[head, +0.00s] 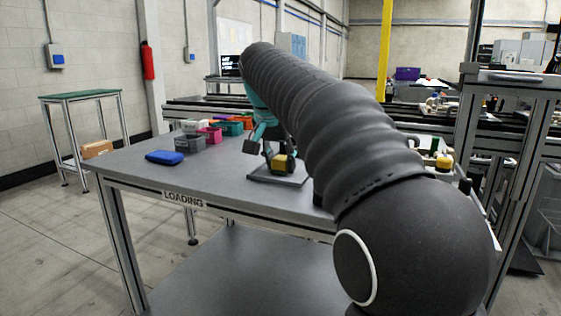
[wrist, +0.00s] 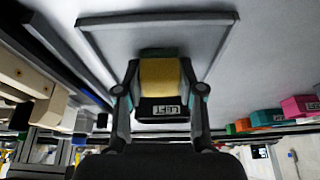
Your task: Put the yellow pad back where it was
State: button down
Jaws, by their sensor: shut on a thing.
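The yellow pad (head: 284,163) shows in the head view as a small yellow block with dark parts, at a square grey plate (head: 262,179) on the loading table. In the wrist view the pad (wrist: 159,74) has a yellow face and a black end with a white label. My gripper (head: 270,152) is shut on it, with one finger on each side in the wrist view (wrist: 161,92). The grey plate with its dark rim (wrist: 158,17) lies beyond the pad there. I cannot tell whether the pad touches the plate.
A blue case (head: 164,157) lies on the table's left part. A grey bin (head: 190,143), a pink bin (head: 211,134) and other coloured bins stand behind it. Another yellow-topped item (head: 444,161) is at the right beyond my arm. The table's front left is clear.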

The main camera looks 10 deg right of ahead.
jog(key=shift+f, duration=0.2)
jog(key=c, duration=0.7)
grip_release()
jog(key=shift+r, duration=0.1)
jog(key=shift+s+a+r, duration=0.1)
jog(key=shift+r, duration=0.5)
jog(key=p+v, duration=0.3)
jog(key=v, duration=0.8)
